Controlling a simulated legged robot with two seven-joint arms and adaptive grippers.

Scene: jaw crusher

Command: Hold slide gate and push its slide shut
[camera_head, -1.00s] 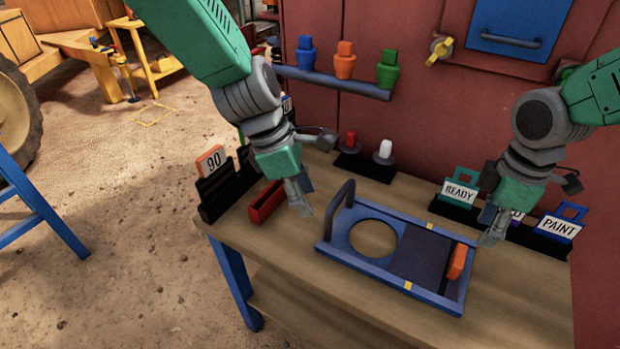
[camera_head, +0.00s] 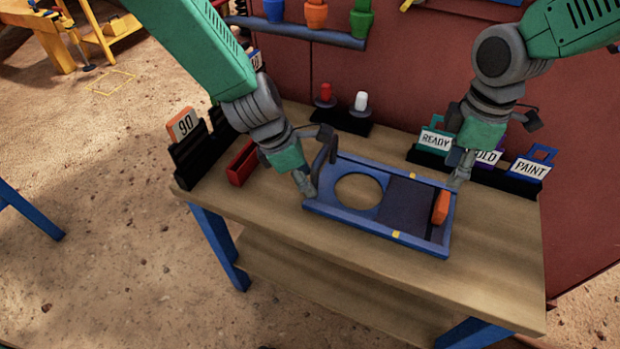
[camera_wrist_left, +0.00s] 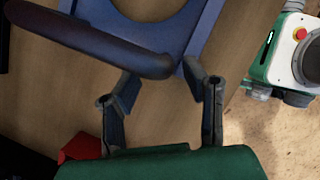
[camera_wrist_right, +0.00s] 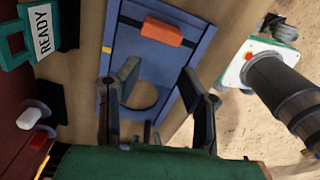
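The blue slide gate (camera_head: 350,222) lies flat on the wooden table, with its round hole uncovered. Its dark slide plate (camera_head: 405,202) sits to the right of the hole and carries an orange block (camera_head: 441,208) at the right end. A dark bar handle (camera_head: 329,148) rises at the left end and shows large in the left wrist view (camera_wrist_left: 95,45). My left gripper (camera_head: 306,190) is open beside this handle, by the gate's left end; contact is unclear. My right gripper (camera_head: 457,180) is open near the orange block (camera_wrist_right: 162,31), which is not between its fingers (camera_wrist_right: 160,78).
A red tray (camera_head: 241,165) and a rack with a 90 card (camera_head: 183,125) stand left. A stand with red and white knobs (camera_head: 343,118) is behind. Sign cards such as READY (camera_head: 435,139) stand back right. The table front (camera_head: 400,275) is clear.

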